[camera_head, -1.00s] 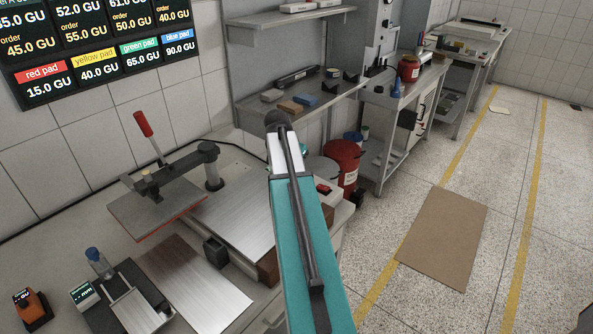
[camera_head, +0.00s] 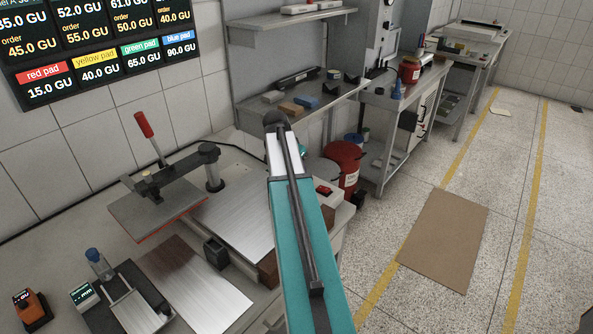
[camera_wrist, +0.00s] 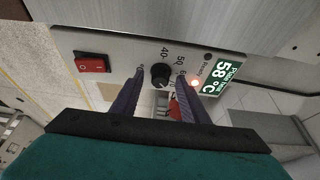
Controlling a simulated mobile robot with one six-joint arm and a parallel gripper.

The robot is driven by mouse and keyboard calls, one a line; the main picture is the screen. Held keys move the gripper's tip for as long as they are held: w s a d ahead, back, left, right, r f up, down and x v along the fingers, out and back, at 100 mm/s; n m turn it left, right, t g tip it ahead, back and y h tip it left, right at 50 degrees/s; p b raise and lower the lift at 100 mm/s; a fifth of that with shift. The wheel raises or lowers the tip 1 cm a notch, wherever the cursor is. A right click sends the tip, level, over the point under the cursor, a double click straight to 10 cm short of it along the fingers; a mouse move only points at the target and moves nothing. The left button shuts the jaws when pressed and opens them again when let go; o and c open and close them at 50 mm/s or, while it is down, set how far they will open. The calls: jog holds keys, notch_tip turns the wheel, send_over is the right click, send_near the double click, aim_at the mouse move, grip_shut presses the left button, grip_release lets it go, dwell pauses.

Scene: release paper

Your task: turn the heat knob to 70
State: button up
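The black heat knob (camera_wrist: 160,76) sits on a grey panel in the wrist view. A printed scale around it shows 40 and 50, with further numbers partly hidden by a finger; its pointer is too small to read. My gripper (camera_wrist: 161,74) is open, with one dark finger to each side of the knob and visible gaps between. I cannot tell whether the fingertips reach down beside it. In the head view my arm hides the gripper and the knob.
A red rocker switch (camera_wrist: 93,63) is left of the knob, and a lit lamp (camera_wrist: 195,84) is right of it. In the head view, a press with a red-handled lever (camera_head: 150,137) stands on the bench. A red bin (camera_head: 345,162) stands beyond my arm.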

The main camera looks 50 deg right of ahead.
jog(key=b+v, duration=0.2)
jog(key=v, duration=1.1)
jog(key=shift+a+r+b, duration=0.15)
jog(key=shift+r+b, duration=0.2)
jog(key=shift+r, duration=0.05)
jog(key=shift+s, duration=0.1)
dwell(0.5)
